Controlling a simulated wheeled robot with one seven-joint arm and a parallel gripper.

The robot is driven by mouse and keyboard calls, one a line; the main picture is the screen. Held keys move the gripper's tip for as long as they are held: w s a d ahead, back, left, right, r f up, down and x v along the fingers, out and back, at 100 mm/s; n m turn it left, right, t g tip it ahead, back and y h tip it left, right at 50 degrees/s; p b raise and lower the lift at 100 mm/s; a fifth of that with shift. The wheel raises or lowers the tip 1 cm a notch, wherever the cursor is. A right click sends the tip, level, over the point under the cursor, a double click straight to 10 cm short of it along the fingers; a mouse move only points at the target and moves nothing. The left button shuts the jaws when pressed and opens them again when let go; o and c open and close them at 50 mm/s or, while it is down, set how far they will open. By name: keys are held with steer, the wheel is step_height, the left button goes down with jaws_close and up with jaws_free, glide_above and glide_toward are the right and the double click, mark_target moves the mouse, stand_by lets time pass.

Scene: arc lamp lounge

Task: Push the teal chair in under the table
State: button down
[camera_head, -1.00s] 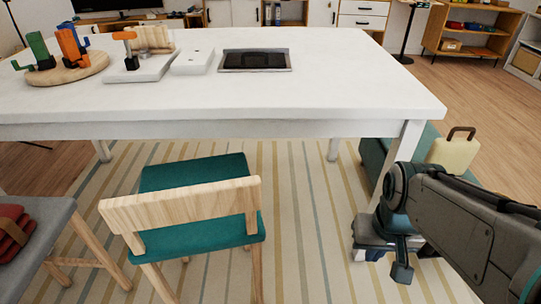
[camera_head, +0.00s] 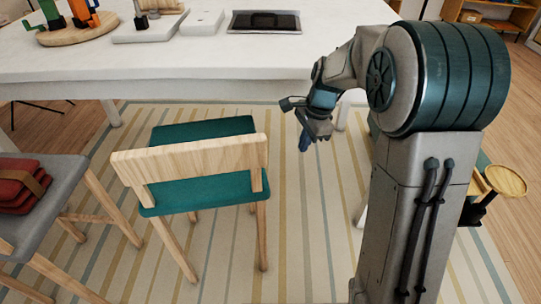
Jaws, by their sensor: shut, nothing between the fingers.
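The teal chair (camera_head: 203,187) has a teal seat, pale wooden legs and a pale wooden backrest (camera_head: 190,158) on the side nearer me. It stands upright on the striped rug, in front of the white table (camera_head: 165,70). The far end of its seat is close to the table's front edge; I cannot tell how far under it reaches. My gripper (camera_head: 303,144) hangs in front of the table, to the right of the backrest and apart from it. It points down and is shut and empty. My arm hides the table's right part.
A grey chair (camera_head: 45,205) with folded red cloth (camera_head: 20,185) on it stands close on the left. The tabletop holds a round wooden board (camera_head: 75,32) with colourful pieces, white trays and a dark panel (camera_head: 264,21). Rug between the teal chair and my arm is clear.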

steer(key=w+a+f+m+b, duration=0.2)
steer(key=w+a+f, duration=0.1)
steer(key=f, duration=0.4)
steer(key=w+a+f+m+b, duration=0.1)
steer(key=w+a+f+m, duration=0.1)
steer(key=a+f, duration=0.4)
steer(key=shift+w+f+m+y+b, duration=0.3)
steer(key=shift+w+f+b, duration=0.1)
steer(key=shift+w+f, duration=0.45)
